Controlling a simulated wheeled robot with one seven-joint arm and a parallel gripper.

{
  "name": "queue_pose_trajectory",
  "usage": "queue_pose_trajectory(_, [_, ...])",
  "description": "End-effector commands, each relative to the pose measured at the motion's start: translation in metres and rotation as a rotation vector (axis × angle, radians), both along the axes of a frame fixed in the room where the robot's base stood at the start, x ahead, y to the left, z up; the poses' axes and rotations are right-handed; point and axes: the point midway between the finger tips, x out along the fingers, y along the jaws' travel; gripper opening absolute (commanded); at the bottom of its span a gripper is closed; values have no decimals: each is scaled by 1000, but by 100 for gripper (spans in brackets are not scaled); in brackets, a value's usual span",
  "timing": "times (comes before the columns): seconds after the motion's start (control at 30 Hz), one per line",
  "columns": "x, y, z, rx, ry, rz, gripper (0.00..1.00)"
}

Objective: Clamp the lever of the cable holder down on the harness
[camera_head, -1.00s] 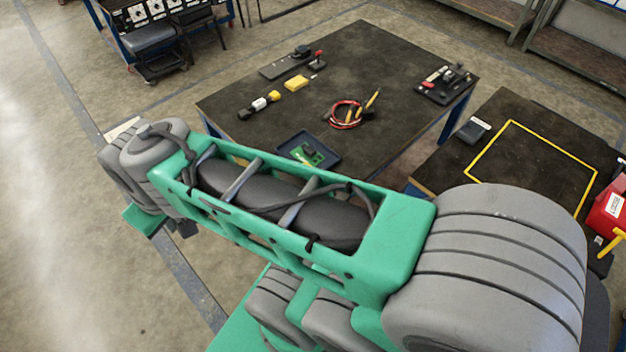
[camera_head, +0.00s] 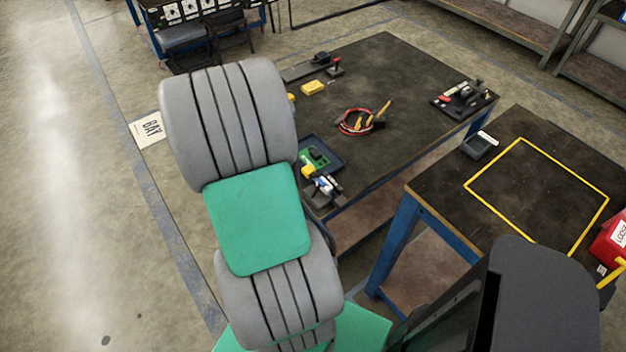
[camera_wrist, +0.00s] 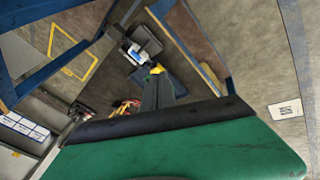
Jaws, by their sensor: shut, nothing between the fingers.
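A coil of red, black and yellow cable (camera_head: 360,122), which looks like the harness, lies loose on the dark table. It is also partly seen in the wrist view (camera_wrist: 124,106). A black fixture with small red and white parts (camera_head: 462,98) stands at the table's right corner. A black part with a white and blue piece (camera_head: 325,188) is at the near edge; it also shows in the wrist view (camera_wrist: 133,53). I cannot tell which is the cable holder or how its lever stands. My gripper (camera_wrist: 157,80) is shut and empty; the head view does not show it clearly.
A dark blue tray (camera_head: 335,152) with a green board (camera_head: 314,157) lies near the table's front. A yellow block (camera_head: 313,87) and a red-topped lever unit (camera_head: 335,67) are farther back. A second table (camera_head: 440,185) with a yellow outline is at right.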

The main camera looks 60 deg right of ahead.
Motion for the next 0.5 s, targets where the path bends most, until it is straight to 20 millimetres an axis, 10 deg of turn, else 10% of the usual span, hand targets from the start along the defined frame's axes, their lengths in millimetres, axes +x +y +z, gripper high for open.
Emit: queue_pose_trajectory(0.5, [-30, -46, -82, -8, 20, -54, 0])
